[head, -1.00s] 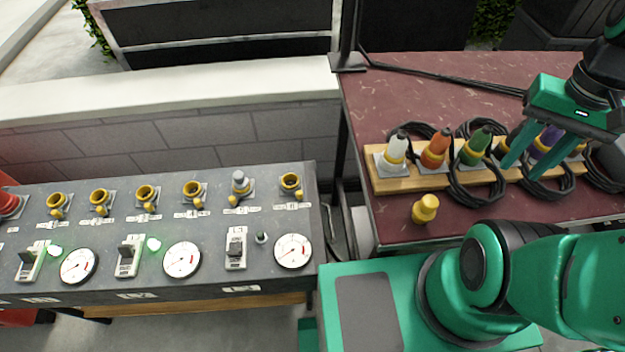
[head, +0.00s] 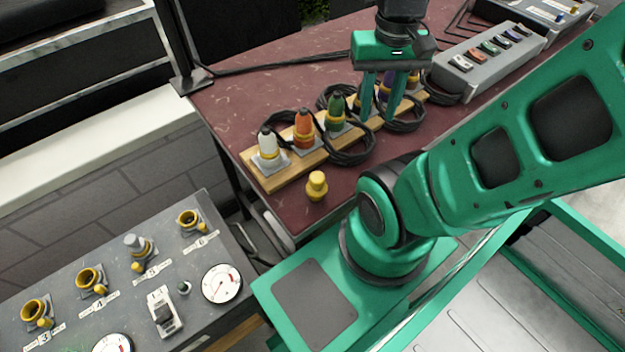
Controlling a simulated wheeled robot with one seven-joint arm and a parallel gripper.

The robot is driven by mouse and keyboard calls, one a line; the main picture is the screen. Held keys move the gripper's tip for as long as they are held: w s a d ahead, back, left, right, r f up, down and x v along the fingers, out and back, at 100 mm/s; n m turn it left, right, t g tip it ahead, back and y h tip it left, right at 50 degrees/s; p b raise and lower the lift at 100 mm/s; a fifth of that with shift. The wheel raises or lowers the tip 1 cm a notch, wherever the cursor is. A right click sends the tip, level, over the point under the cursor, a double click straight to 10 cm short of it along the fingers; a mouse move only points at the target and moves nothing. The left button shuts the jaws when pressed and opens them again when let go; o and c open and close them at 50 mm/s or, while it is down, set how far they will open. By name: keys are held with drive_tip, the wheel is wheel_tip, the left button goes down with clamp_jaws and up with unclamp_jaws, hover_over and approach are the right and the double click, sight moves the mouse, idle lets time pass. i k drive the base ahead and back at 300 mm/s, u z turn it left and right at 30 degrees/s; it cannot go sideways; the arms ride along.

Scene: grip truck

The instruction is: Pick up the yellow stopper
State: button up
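The yellow stopper (head: 317,186) stands on the dark red table (head: 225,99) near its front edge, just in front of the wooden strip. My gripper (head: 378,115) is to the right of and behind it, pointing down over the wooden strip. Its two green fingers are apart, around or in front of the plugs there; I cannot tell whether they touch anything. The stopper is fully visible and apart from the gripper.
A wooden strip (head: 254,167) holds white, orange, green and purple plugs with coiled black cables. A grey box with coloured switches (head: 487,62) stands at the right. A grey panel (head: 140,318) with yellow-capped sockets and gauges is at lower left. Bare table lies left of the strip.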

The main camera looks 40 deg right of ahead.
sight(316, 188)
drive_tip(key=k, duration=0.5)
drive_tip(key=z, duration=0.65)
drive_tip(key=k, duration=1.3)
drive_tip(key=u, duration=1.1)
drive_tip(key=i, duration=1)
